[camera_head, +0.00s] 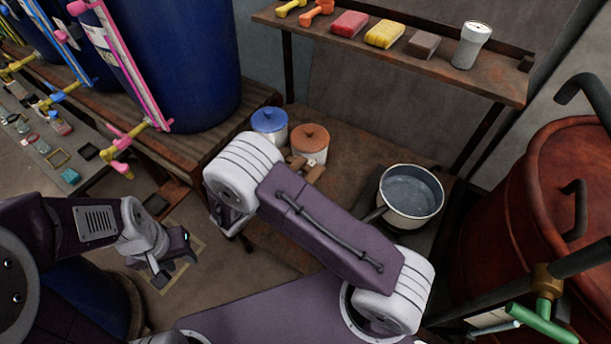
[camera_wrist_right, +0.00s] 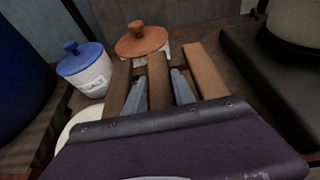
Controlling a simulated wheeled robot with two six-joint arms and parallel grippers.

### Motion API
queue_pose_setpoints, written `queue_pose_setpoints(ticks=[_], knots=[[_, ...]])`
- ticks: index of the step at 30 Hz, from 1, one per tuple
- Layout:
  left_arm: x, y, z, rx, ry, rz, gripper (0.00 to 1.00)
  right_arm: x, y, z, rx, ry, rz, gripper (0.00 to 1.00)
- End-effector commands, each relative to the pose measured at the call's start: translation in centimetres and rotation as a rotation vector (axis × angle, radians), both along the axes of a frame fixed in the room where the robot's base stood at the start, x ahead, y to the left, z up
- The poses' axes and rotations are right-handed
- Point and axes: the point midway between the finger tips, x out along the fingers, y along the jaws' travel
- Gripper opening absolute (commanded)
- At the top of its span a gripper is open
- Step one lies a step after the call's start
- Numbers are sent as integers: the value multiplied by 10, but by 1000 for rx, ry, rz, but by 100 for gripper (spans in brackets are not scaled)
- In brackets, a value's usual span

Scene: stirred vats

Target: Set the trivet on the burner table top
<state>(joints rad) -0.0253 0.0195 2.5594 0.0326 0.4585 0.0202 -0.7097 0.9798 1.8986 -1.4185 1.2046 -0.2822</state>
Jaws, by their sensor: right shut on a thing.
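The trivet, made of parallel wooden slats, shows in the right wrist view (camera_wrist_right: 207,72). My right gripper (camera_wrist_right: 162,88) is shut on its middle slat, a finger on each side. In the head view only a bit of the trivet (camera_head: 314,173) shows past my right arm, which hides the gripper. The trivet is over the brown burner table top (camera_head: 345,135), in front of the lidded jars; I cannot tell whether it touches the top. My left gripper (camera_head: 172,272) is open and empty, low at the left, away from the table.
A blue-lidded jar (camera_head: 269,125) and a brown-lidded jar (camera_head: 309,143) stand behind the trivet. A pan (camera_head: 411,196) of liquid sits on the dark burner at right. A shelf (camera_head: 440,75) with sponges overhangs the back. A red vat (camera_head: 570,190) stands right.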

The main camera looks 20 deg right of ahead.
Motion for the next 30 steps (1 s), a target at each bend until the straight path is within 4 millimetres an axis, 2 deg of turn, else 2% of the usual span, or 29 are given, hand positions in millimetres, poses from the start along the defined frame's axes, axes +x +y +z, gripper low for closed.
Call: queue_pose_setpoints(ticks=[5, 11, 17, 24, 30], knots=[[0, 0, -1, 0, 1, 1, 36, 0, 0, -6, 0, 0, 1, 0], [0, 0, -8, 0, 1, 1, 36, -1, 0, -49, -2, 2, 1, 0], [0, 0, -9, 0, 0, 0, 36, 0, 1, -60, 0, 0, 1, 0], [0, 0, -15, 0, 0, 0, 36, -1, 1, -98, -1, 1, 0, 0], [0, 0, -14, 0, 0, 0, 36, -1, 1, -100, 1, -1, 0, 0]])
